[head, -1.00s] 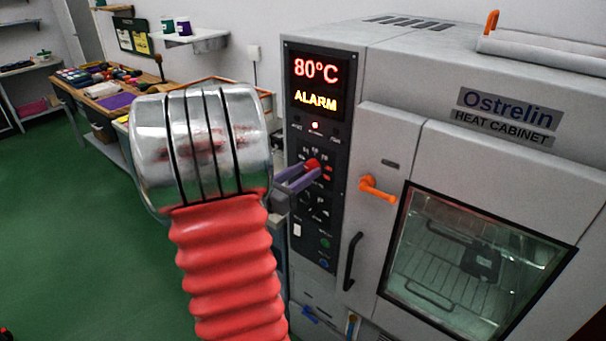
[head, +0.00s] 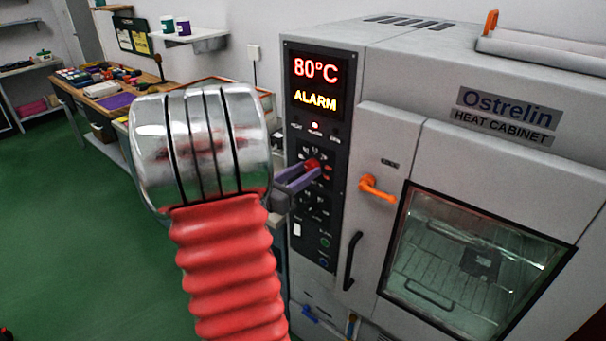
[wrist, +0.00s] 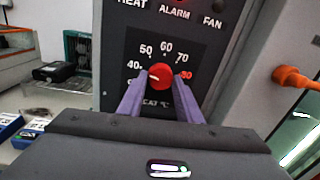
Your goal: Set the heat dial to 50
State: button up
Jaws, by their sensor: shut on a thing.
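The heat dial (wrist: 161,76) is a small round red knob with a white pointer line on a dark panel marked with numbers. In the wrist view the pointer aims left, close to the 40 mark; the exact reading is hard to tell. The 50 mark sits up and left of the knob. My gripper (wrist: 160,82) has its two purple fingers closed on the knob, one on each side. In the head view the dial (head: 312,165) also shows between the fingertips. The display (head: 316,83) above reads 80°C and ALARM, with a lit red lamp below it.
The heat cabinet (head: 479,128) fills the right side. An orange handle (head: 376,188) sticks out right of the dial, and a black door handle (head: 352,262) is below it. A workbench (head: 110,104) with several items stands at the back left. Green floor lies open at left.

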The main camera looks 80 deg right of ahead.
jog(key=shift+w, duration=0.2)
dwell(0.3)
jog(key=o, duration=1)
jog(key=shift+o, duration=0.2)
jog(key=shift+s, duration=0.1)
jog(key=shift+a, duration=0.1)
jog(key=v, duration=1.3)
jog(key=shift+a, duration=0.3)
jog(key=shift+f, duration=0.1)
